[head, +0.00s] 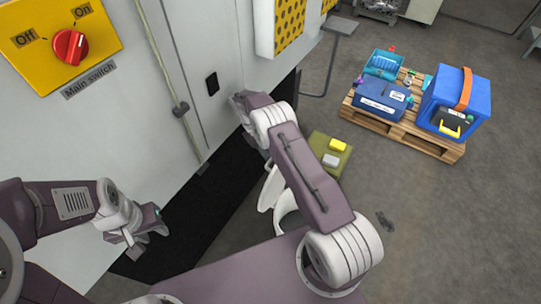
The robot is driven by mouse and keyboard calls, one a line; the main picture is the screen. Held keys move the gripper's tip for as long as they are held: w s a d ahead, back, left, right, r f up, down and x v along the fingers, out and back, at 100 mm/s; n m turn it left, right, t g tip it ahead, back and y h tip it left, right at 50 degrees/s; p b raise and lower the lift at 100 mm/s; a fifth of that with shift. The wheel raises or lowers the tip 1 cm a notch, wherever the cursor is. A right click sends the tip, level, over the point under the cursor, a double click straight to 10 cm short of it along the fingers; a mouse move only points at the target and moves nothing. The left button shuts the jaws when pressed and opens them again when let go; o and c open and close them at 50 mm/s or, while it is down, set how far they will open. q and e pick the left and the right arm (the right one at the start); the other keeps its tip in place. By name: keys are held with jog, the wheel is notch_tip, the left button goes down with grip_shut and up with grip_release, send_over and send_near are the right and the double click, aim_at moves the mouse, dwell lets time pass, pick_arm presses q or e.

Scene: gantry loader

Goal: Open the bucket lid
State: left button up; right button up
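A white bucket (286,204) stands on the floor at the picture's centre, largely hidden behind my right arm. A white round lid (270,189) shows at its left side and looks tilted up beside the bucket's opening; the arm hides part of it. My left gripper (129,243) is at the lower left, over the dark floor strip by the white machine, well left of the bucket. Its finger gap is too small to judge. My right arm reaches up across the centre, over the bucket. Its gripper cannot be made out.
A white machine wall with a red main switch (71,47) rises on the left. An olive mat (333,170) with yellow and grey blocks lies right of the bucket. A wooden pallet (398,131) carries blue boxes. The grey floor at lower right is clear.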

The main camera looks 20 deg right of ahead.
jog(key=shift+w+d+r, duration=0.1)
jog(key=r, duration=0.1)
jog(key=r+p, duration=0.1)
jog(key=r, duration=0.2)
jog(key=shift+s+d+r, duration=0.15)
jog(key=shift+s+r, duration=0.1)
jog(key=s+d+r+p, duration=0.2)
jog(key=s+d+r, duration=0.4)
jog(key=s, duration=0.3)
jog(key=shift+r, duration=0.2)
jog(key=shift+s+d+p, duration=0.1)
jog(key=shift+p, duration=0.2)
